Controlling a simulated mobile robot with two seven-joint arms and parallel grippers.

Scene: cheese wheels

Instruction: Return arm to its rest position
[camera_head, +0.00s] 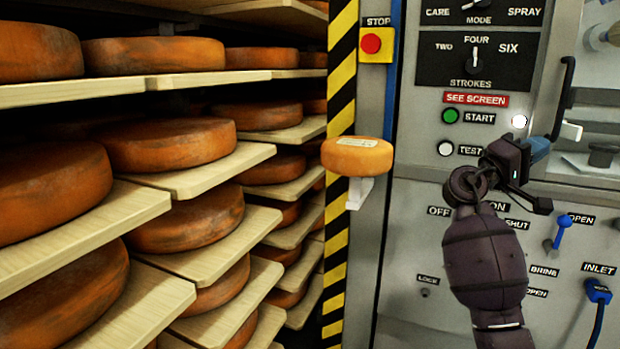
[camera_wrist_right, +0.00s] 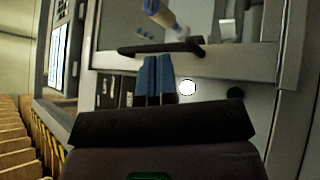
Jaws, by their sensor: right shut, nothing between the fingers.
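My right arm rises from the bottom right of the head view. My right gripper (camera_head: 541,148) is in front of the machine's control panel (camera_head: 420,200), pointing right. Its blue fingers are shut with nothing between them, and they also show side by side in the right wrist view (camera_wrist_right: 155,78). The fingertips appear close to the lower end of the black door handle (camera_head: 565,90); I cannot tell whether they touch it. The handle also shows beyond the fingertips in the wrist view (camera_wrist_right: 165,47). My left gripper is not in view.
Wooden shelves with several orange cheese wheels (camera_head: 165,143) fill the left. A small cheese wheel (camera_head: 357,156) sits on a bracket by the striped post (camera_head: 341,60). The panel has a red stop button (camera_head: 371,43), a green start button (camera_head: 450,116) and a blue lever (camera_head: 562,232).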

